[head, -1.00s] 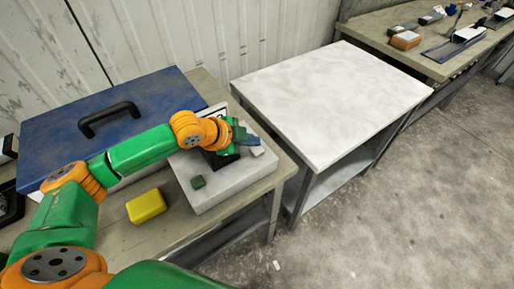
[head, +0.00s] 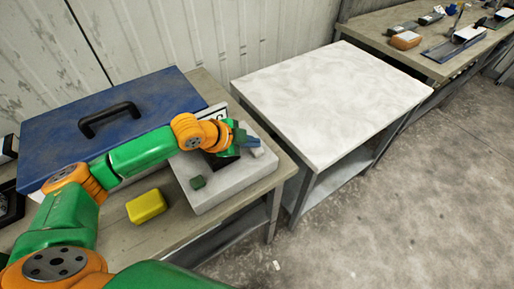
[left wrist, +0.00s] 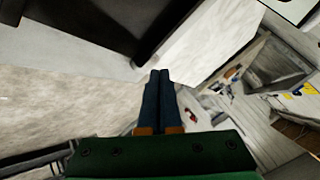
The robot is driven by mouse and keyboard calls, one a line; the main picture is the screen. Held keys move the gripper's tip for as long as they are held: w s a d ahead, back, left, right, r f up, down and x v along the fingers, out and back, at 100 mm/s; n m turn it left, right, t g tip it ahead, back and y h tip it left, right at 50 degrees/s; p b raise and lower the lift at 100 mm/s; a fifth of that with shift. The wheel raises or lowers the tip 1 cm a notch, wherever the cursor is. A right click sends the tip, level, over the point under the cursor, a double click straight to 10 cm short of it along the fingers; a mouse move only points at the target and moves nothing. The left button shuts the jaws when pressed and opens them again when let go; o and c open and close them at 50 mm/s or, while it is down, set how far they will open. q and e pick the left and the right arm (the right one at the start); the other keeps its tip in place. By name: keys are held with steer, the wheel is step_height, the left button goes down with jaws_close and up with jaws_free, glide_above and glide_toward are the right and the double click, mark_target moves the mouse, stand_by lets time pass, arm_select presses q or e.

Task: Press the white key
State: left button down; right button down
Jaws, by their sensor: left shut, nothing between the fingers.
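A pale grey box (head: 222,190) stands on the near bench and carries the keys. The white key (head: 258,153) is at the right of its top, partly hidden by my left gripper (head: 256,142). A dark green key (head: 198,182) is at the near left of the top. My left gripper is shut and empty, its blue fingers right over or beside the white key; I cannot tell whether they touch it. The shut fingers also show in the left wrist view (left wrist: 160,76), where I cannot make out the white key. My right gripper is not in view.
A blue case (head: 60,150) with a black handle lies behind my left arm. A yellow block (head: 146,206) sits on the bench (head: 180,236) left of the box. A white-topped table (head: 330,100) to the right is bare. Another bench at the back right holds several objects.

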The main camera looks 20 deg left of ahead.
mark_target(253, 151)
arm_select(q)
steer(key=shift+f, duration=0.65)
stand_by(0.6)
stand_by(0.3)
steer(key=shift+r+p, duration=0.95)
steer(key=shift+r, duration=0.1)
step_height(253, 151, up, 5)
steer(key=p, duration=0.5)
steer(key=shift+p, duration=0.4)
